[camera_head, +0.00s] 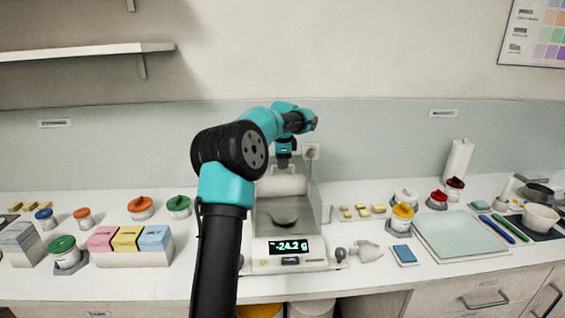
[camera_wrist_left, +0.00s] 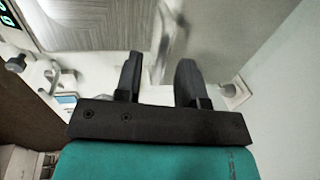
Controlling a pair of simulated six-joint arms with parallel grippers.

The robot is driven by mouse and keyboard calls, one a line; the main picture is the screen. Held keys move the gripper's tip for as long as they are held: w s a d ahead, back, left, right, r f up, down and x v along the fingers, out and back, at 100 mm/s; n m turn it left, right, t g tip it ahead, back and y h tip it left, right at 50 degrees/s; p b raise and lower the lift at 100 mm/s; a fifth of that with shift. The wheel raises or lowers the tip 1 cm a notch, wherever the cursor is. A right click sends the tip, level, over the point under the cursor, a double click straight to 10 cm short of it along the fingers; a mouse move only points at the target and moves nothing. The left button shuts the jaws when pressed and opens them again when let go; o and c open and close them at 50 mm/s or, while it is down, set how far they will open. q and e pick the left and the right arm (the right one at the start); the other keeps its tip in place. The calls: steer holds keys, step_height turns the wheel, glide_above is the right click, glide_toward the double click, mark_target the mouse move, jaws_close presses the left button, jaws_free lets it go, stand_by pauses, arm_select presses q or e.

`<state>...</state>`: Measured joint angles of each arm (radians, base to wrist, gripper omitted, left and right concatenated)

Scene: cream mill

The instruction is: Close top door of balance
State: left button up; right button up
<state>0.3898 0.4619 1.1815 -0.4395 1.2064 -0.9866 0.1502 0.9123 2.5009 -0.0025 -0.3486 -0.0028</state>
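The balance (camera_head: 288,266) stands on the counter, its lit display reading -24.2 g. My right gripper is not in view.
A white knobbed piece (camera_head: 366,251) lies right of the balance, near a yellow-lidded jar (camera_head: 402,217) and a blue pad (camera_head: 404,254). Pink, yellow and blue boxes (camera_head: 128,240) stand left.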

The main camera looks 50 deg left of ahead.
arm_select(q)
steer(key=shift+f, duration=0.3)
steer(key=shift+c, duration=0.4)
jaws_close()
